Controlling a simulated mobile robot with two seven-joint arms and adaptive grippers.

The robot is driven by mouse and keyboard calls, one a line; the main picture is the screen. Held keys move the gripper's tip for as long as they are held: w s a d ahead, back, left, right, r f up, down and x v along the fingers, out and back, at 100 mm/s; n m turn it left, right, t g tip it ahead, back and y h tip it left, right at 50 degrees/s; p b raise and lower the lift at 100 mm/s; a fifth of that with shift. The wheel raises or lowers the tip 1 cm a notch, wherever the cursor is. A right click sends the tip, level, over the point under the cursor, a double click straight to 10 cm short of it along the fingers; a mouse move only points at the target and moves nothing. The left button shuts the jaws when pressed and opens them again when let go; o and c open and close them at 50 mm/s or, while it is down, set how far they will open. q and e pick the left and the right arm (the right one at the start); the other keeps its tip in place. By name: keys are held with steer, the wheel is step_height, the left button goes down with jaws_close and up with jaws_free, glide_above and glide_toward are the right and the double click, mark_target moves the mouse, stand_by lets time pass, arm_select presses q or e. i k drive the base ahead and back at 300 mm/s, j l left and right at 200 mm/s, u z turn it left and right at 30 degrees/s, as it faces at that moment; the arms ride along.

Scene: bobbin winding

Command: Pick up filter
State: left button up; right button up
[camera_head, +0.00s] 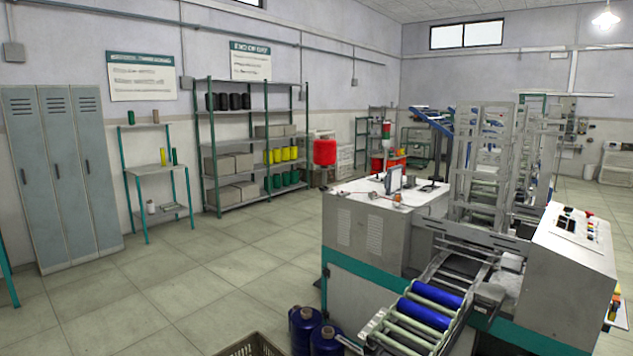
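Nothing in the head view can be made out for sure as the filter. Several small items (396,198) lie on the white top of the machine cabinet (345,190), too small to identify. Neither my left nor my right gripper is in view.
The winding machine (565,262) with a roller conveyor and blue rolls (437,294) fills the right side. Dark blue bobbins (325,340) and a crate (252,346) stand on the floor at the bottom. Lockers (62,170), a small table (158,168) and shelving (240,142) line the left wall. The floor between is clear.

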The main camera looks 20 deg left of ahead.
mark_target(393, 181)
steer(key=u, duration=0.4)
steer(key=i+j+u, duration=0.1)
steer(key=j+u, duration=0.15)
steer(key=j, duration=0.2)
steer(key=i+j+u, duration=0.25)
steer(key=j, duration=0.15)
steer(key=i+j+u, duration=0.1)
steer(key=j+u, duration=0.15)
steer(key=j, duration=0.15)
steer(key=i+j+u, duration=0.95)
steer(key=i+u, duration=0.25)
steer(key=i+z, duration=0.15)
steer(key=i, duration=0.7)
steer(key=i+j+z, duration=0.1)
steer(key=i+j, duration=0.15)
steer(key=i, duration=0.6)
steer(key=i+l+z, duration=0.1)
steer(key=i+z, duration=0.7)
steer(key=i+j+z, duration=0.2)
steer(key=i+z, duration=0.2)
steer(key=i+l+z, duration=0.2)
steer(key=i+z, duration=0.9)
steer(key=i, duration=0.15)
